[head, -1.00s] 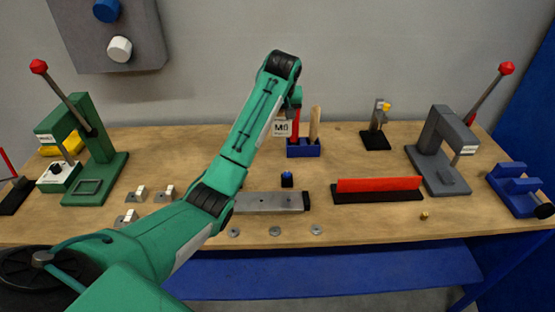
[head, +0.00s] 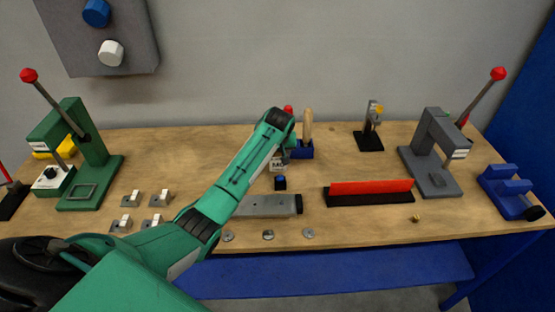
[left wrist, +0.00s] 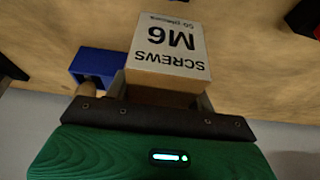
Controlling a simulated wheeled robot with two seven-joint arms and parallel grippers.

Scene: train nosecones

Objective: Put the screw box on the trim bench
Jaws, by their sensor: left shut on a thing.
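The screw box (left wrist: 170,48) is a small pale carton marked "M6 SCREWS". My left gripper (left wrist: 162,92) is shut on the box, with one finger on each side. In the head view my left gripper (head: 286,155) is partly hidden by its own arm. The trim bench (head: 345,225) is the wide wooden worktop under everything. The box is over its middle, low near the surface; I cannot tell whether it touches. My right gripper is out of view.
The blue tool holder (head: 302,151) stands close behind the box. A red-topped black strip (head: 370,193) lies to the right. Green (head: 92,160) and grey presses (head: 430,155) stand at the sides.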

